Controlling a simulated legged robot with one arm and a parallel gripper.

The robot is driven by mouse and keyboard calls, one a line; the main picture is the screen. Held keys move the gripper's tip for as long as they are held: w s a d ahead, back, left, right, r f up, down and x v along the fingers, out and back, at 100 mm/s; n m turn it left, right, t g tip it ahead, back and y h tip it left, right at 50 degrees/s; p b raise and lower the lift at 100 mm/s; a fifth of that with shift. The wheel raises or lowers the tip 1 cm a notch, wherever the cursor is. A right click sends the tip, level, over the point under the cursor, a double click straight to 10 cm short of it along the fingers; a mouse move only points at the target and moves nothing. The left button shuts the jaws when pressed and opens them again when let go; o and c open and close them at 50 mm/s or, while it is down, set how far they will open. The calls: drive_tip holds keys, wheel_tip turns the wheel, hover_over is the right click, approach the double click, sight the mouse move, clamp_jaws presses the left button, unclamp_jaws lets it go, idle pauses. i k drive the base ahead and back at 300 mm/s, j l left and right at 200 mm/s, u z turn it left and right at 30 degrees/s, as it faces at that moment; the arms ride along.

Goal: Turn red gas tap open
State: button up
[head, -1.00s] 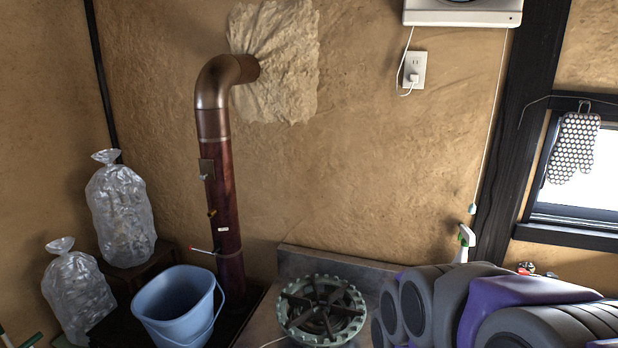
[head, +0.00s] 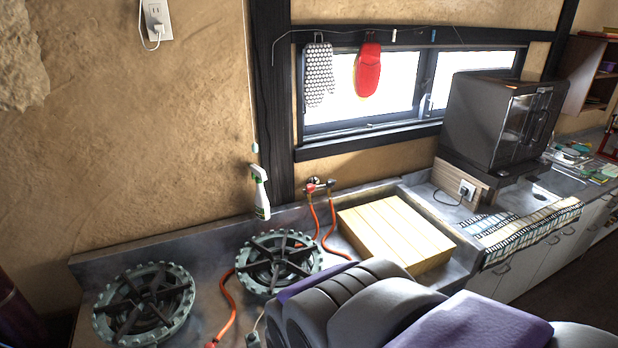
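A gas tap with red parts (head: 320,187) stands at the back of the counter, below the window and against the wall. Orange-red hoses (head: 327,228) run down from it toward the burners. It is too small to tell which way its handles are turned. My arm fills the lower middle of the head view, in front of the counter. My gripper does not show in this view.
Two round gas burners, one at the left (head: 145,303) and one in the middle (head: 278,262), sit on the counter. A spray bottle (head: 260,192) stands left of the tap. A wooden board (head: 396,234) lies right of it. A dark oven (head: 499,119) stands further right.

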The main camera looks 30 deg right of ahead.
sight(310, 188)
drive_tip(key=z, duration=0.9)
drive_tip(key=u, duration=1.5)
drive_tip(key=z, duration=1.45)
